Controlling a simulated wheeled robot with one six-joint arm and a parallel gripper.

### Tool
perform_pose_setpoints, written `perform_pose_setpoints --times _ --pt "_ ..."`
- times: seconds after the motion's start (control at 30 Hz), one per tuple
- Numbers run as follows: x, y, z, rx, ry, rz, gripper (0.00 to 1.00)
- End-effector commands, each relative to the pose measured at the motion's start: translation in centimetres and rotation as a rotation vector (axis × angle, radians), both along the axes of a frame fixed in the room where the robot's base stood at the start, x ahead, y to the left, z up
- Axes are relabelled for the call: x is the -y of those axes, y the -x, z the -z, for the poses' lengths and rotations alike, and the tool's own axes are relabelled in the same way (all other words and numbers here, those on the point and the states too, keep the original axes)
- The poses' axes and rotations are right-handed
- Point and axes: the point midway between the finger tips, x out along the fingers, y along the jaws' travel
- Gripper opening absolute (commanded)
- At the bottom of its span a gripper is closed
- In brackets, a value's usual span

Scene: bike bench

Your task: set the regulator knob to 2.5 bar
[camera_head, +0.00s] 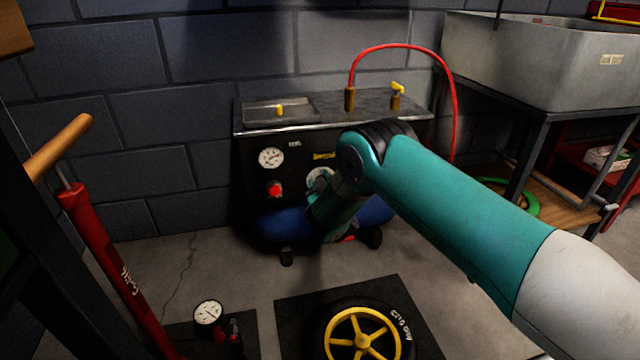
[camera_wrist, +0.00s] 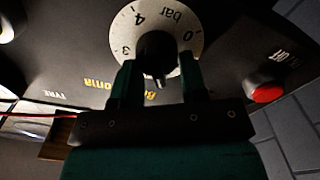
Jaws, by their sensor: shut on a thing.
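The regulator knob (camera_wrist: 155,48) is black and sits in the middle of a pale round dial (camera_wrist: 128,32) marked in bar. On the dial I can read 0, 3 and 4; the lower part is hidden by the knob and my gripper. A light tip on the knob points toward the bottom of the wrist view; the mark under it cannot be read. My gripper (camera_wrist: 158,66) is shut on the knob, one finger on each side. In the head view the dial (camera_head: 319,176) shows partly behind my arm, on the dark compressor panel (camera_head: 252,172).
A pressure gauge (camera_head: 271,157) and a red button (camera_head: 274,189) are left of the dial. A red hose (camera_head: 402,46) arches above the compressor top. A red floor pump (camera_head: 112,255) stands left. A yellow-spoked wheel (camera_head: 362,338) lies on a floor mat. A sink (camera_head: 540,60) stands right.

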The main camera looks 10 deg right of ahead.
Motion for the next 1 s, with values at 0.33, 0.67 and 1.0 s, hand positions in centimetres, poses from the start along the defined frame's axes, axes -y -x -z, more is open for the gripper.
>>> perform_pose_setpoints --times 0.33,0.67,1.0 --pt "0.5 0.0 0.1 -0.002 -0.329 0.001 0.16" --pt "1.0 0.1 0.2 -0.003 -0.642 0.001 0.16" --pt "1.4 0.1 0.4 -0.002 -0.930 0.001 0.16"
